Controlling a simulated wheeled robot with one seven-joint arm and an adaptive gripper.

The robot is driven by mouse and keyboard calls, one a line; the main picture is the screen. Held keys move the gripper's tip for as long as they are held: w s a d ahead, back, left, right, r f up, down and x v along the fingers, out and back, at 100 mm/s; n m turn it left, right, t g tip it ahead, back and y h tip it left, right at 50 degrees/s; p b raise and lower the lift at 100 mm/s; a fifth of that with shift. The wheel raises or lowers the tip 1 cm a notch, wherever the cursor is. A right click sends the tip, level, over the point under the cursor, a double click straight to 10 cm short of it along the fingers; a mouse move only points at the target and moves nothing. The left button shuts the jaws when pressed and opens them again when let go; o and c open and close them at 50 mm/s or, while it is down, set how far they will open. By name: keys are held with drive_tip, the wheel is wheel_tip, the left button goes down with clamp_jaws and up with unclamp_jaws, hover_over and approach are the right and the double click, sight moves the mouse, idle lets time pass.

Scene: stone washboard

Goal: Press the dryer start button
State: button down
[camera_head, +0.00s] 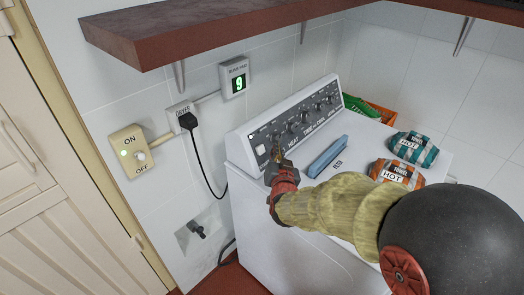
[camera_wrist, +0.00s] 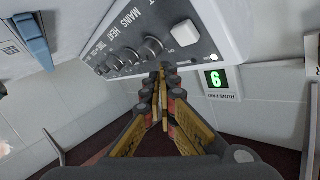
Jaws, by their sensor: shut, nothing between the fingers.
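The white dryer (camera_head: 300,235) stands against the tiled wall, with a dark control panel of several knobs (camera_head: 307,117) along its back. A white square button (camera_head: 261,149) sits at the panel's left end; it also shows in the wrist view (camera_wrist: 185,33). My gripper (camera_head: 276,148) is shut and empty, in front of the panel's left part, just right of the button in the head view. In the wrist view the fingertips (camera_wrist: 163,72) are close to the end knob (camera_wrist: 152,47), apart from the button. Whether they touch the panel cannot be told.
A blue bar-shaped item (camera_head: 327,157) and two labelled cloth packs (camera_head: 413,149) lie on the dryer top. A dark red shelf (camera_head: 200,35) hangs above.

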drive_tip(key=shift+w+a+f+b, duration=0.25)
drive_tip(key=shift+w+a+f, duration=0.2)
drive_tip(key=shift+a, duration=0.2)
drive_tip(key=shift+w+a+f+b, duration=0.25)
drive_tip(key=shift+w+a+f, duration=0.05)
drive_tip(key=shift+w+a, duration=0.3)
drive_tip(key=shift+a, duration=0.1)
idle(0.6)
drive_tip(key=shift+w+a+f, duration=0.15)
drive_tip(key=shift+a, duration=0.05)
drive_tip(key=shift+w+a+f+b, duration=0.4)
drive_tip(key=shift+w+a+b, duration=0.05)
drive_tip(key=shift+a+b, duration=0.15)
idle(1.3)
idle(0.4)
drive_tip(key=shift+s+d+r, duration=0.55)
drive_tip(key=shift+s+d, duration=0.15)
drive_tip(key=shift+d, duration=0.2)
drive_tip(key=s+d+r, duration=0.2)
drive_tip(key=d, duration=0.1)
drive_tip(key=shift+s+d+r, duration=0.1)
drive_tip(key=shift+s+d, duration=0.2)
drive_tip(key=shift+s, duration=0.1)
